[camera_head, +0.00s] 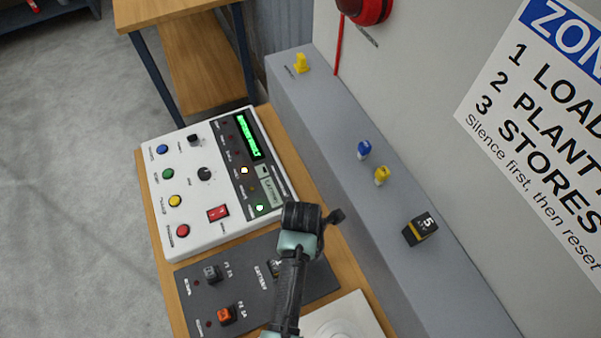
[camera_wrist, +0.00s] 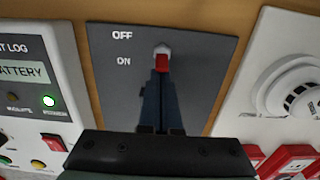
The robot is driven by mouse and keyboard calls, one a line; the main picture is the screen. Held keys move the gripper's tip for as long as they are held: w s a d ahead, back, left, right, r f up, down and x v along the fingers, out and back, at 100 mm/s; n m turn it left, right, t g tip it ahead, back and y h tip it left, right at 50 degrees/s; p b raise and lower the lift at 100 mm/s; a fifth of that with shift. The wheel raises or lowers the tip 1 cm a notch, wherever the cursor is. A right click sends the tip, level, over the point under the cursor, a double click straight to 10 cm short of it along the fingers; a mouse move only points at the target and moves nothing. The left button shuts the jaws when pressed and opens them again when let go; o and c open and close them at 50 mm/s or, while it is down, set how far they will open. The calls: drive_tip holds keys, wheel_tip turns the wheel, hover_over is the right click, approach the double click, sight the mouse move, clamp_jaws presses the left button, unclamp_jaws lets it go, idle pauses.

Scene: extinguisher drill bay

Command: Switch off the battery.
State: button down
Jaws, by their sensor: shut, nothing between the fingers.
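The battery switch shows in the wrist view as a pale collar with a red lever (camera_wrist: 162,62) on a dark grey panel (camera_wrist: 205,85). "OFF" is printed above "ON" to its left. The red part shows on the ON side of the collar. My gripper (camera_wrist: 161,76) is shut and empty, its dark fingertips just below the red lever in the picture; I cannot tell whether they touch. In the head view the panel (camera_head: 245,295) carries the word "BATTERY", and my arm covers its right part. My fingertips are hidden there.
A white control box (camera_head: 215,185) with coloured buttons, lit lamps and a green display stands beyond the panel. Grey (camera_head: 212,273) and orange (camera_head: 226,315) switches sit on the panel's left. A white detector plate (camera_head: 345,320) lies nearer. A grey ledge (camera_head: 340,130) runs along the right.

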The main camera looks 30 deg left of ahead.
drive_tip(key=shift+w+d+r+p, duration=0.1)
drive_tip(key=shift+w+r+p, duration=0.1)
drive_tip(key=shift+p, duration=0.1)
drive_tip(key=shift+w+d+r, duration=0.1)
drive_tip(key=shift+w+d, duration=0.05)
drive_tip(key=shift+w, duration=0.1)
drive_tip(key=shift+w+d+p, duration=0.1)
drive_tip(key=shift+d+p, duration=0.05)
drive_tip(key=shift+p, duration=0.2)
drive_tip(key=shift+r+p, duration=0.8)
drive_tip(key=shift+p, duration=0.15)
